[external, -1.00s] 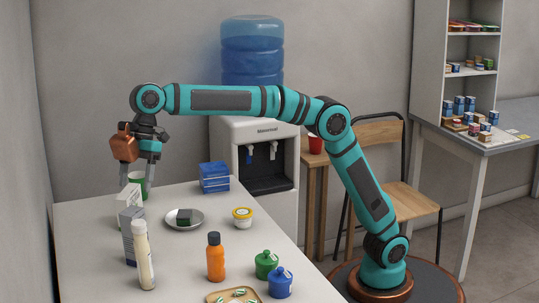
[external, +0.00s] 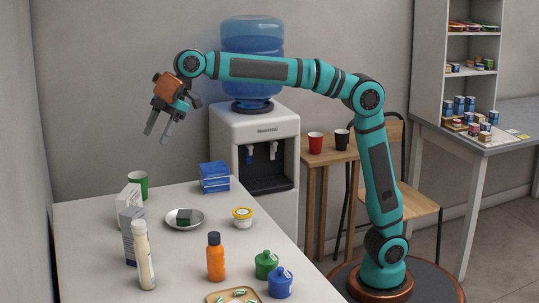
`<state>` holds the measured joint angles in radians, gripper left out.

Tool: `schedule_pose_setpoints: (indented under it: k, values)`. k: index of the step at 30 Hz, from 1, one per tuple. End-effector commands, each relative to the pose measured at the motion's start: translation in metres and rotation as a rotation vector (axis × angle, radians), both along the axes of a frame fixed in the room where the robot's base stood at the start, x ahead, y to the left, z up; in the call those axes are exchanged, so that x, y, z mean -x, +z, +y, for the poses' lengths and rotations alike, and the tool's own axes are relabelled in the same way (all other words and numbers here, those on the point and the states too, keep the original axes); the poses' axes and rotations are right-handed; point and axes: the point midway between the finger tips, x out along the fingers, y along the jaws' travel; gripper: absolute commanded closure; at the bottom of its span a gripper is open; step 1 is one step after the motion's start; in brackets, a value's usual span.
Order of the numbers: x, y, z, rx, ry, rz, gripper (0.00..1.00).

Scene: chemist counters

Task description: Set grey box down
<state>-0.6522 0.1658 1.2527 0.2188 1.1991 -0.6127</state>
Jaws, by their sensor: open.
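A tall grey box (external: 128,242) with a darker side stands upright on the white counter (external: 85,262) at the left. A paler, whitish box (external: 134,196) stands just behind it. My gripper (external: 158,136) is open and empty in the air above the far end of the counter, its fingers pointing down and slightly left. It is clear of both boxes. A cream tube-like bottle (external: 143,258) stands in front of the grey box and hides part of it.
A green cup (external: 138,181) stands behind the pale box. A metal dish (external: 199,222) holds a dark block. A blue box stack (external: 214,177), yellow-lidded tub (external: 242,217), orange bottle (external: 216,258) and green (external: 266,264) and blue (external: 280,283) pots stand rightward. The counter's middle is fairly clear.

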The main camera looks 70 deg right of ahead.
Motion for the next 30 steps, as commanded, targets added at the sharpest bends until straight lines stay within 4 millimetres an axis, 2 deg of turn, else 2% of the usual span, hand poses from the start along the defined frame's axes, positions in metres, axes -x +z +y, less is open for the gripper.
schedule_pose_setpoints:
  k: [1, 3, 8, 14, 21, 30]
  values:
    - [0.001, 0.008, -0.024, -0.018, -0.044, -0.019, 0.38]
    - [0.002, 0.015, -0.053, -0.045, -0.101, -0.045, 0.38]
    - [0.009, 0.028, -0.117, -0.103, -0.232, -0.105, 0.38]
    - [0.027, 0.038, -0.195, -0.179, -0.385, -0.185, 0.38]
    - [0.063, 0.041, -0.280, -0.272, -0.557, -0.287, 0.38]
    - [0.122, 0.030, -0.373, -0.391, -0.748, -0.425, 0.38]
